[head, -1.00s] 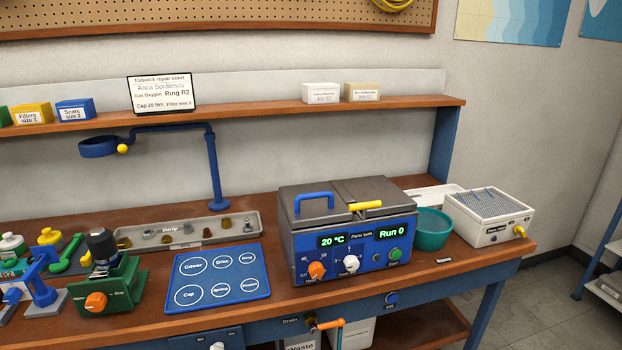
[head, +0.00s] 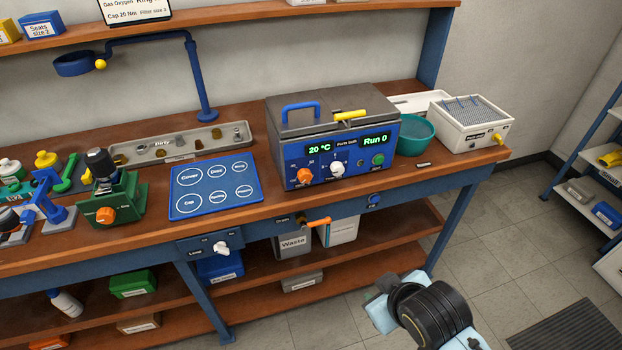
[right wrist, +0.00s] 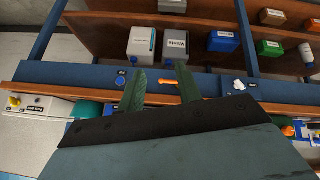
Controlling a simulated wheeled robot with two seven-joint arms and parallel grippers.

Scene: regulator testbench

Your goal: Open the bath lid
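The parts bath (head: 335,150) is a blue-fronted box on the bench with a grey metal lid (head: 330,98) lying shut on top. A blue loop handle (head: 301,106) stands on the lid's left part, and a yellow bar (head: 350,116) sits near the lid's front edge. The display reads 20 °C and Run 0. My right arm shows low in the head view, in front of the bench and well apart from the bath. In the right wrist view my right gripper (right wrist: 161,84) has its two fingers apart with nothing between them. My left gripper is not in view.
A teal bowl (head: 414,135) and a white unit (head: 472,122) stand right of the bath. A blue mat (head: 213,187) and a dirty-parts tray (head: 183,145) lie left of it. An orange-handled drain valve (head: 317,222) juts from the bench front. Open floor lies at right.

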